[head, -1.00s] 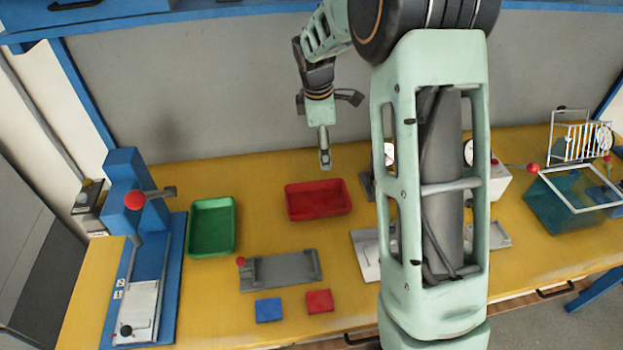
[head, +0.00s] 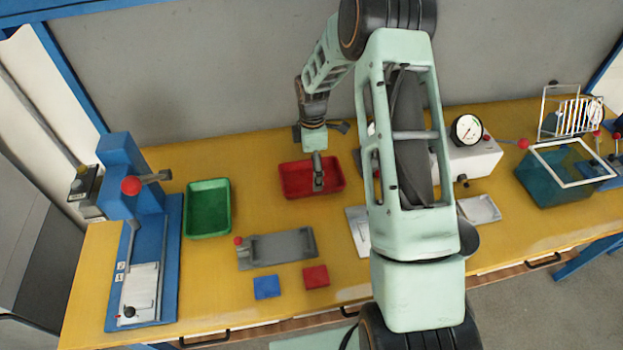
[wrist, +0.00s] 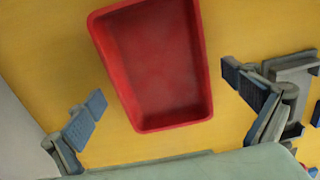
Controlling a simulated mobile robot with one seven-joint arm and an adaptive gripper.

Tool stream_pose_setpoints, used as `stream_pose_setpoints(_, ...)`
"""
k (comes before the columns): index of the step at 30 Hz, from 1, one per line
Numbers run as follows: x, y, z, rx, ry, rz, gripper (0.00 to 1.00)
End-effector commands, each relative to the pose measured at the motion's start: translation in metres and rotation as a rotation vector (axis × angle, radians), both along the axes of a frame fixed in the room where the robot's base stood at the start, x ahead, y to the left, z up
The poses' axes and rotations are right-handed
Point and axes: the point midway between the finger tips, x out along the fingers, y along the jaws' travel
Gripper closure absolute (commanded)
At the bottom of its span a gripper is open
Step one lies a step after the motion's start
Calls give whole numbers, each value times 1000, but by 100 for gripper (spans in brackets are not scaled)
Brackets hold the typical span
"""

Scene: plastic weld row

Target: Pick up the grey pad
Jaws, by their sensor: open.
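I cannot make out a separate grey pad for sure. A grey fixture plate with a red knob (head: 278,248) lies on the table in front of the red tray, and its edge shows at the right of the wrist view (wrist: 292,72). I cannot tell whether a grey pad lies in it. A blue pad (head: 267,287) and a red pad (head: 316,276) lie flat in front of it. My gripper (head: 318,186) is above the red tray (head: 296,192). In the wrist view my gripper (wrist: 168,105) is open with nothing between its fingers, and the tray below looks empty.
A green tray (head: 208,232) stands left of the red one. A blue press (head: 137,180) is at the far left. A white gauge box (head: 474,158) and a teal bin (head: 560,180) are to the right. My arm hides part of the table's middle right.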

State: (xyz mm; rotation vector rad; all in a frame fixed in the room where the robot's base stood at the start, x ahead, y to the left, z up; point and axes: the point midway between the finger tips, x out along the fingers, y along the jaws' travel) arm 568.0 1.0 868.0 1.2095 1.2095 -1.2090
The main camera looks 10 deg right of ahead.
Motion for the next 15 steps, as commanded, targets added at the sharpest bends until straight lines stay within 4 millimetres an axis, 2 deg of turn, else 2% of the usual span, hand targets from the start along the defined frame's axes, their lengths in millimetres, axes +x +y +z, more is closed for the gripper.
stream_pose_setpoints(6, 1, 2, -26, 0, 2, 0, 0)
stream_pose_setpoints(15, 1, 2, -33, 0, -1, 0, 0)
